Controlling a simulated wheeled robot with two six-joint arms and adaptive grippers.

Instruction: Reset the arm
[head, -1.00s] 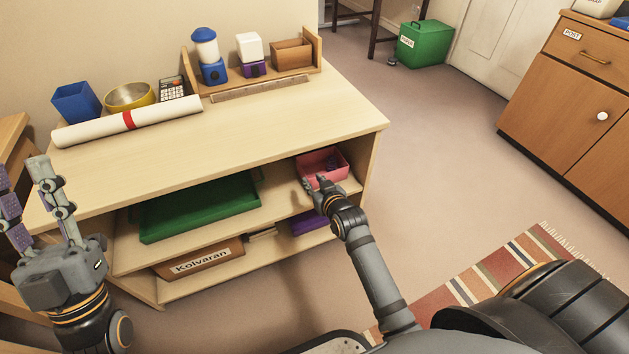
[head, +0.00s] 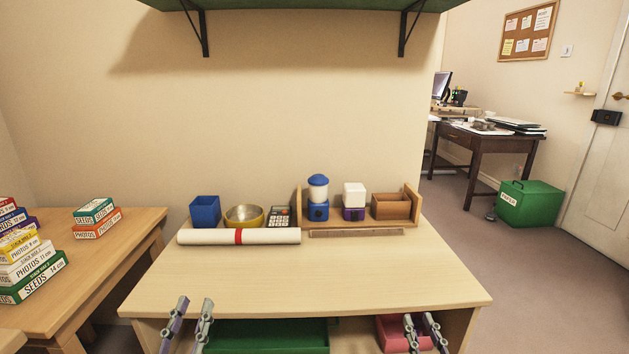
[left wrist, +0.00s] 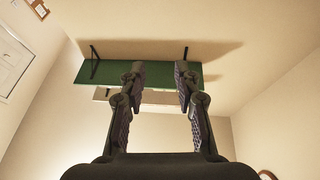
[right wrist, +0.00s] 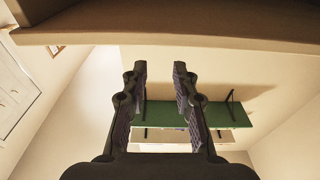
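My left gripper (head: 188,325) shows at the bottom of the head view, in front of the wooden shelf unit's front edge. Its two fingers point up and stand apart. In the left wrist view its fingers (left wrist: 160,80) are open with nothing between them. My right gripper (head: 426,332) is at the bottom right of the head view, in front of the pink bin (head: 392,335). In the right wrist view its fingers (right wrist: 160,80) are also open and empty. Both wrist views look upward past the fingers to the green wall shelf. The arms below the fingers are out of the head view.
The wooden unit's top (head: 310,280) is clear at the front. A paper roll (head: 270,236), blue cup (head: 205,211), bowl (head: 244,216) and calculator (head: 279,216) stand behind. A green tray (head: 265,337) is below. In the right wrist view a board edge (right wrist: 180,37) hangs close above.

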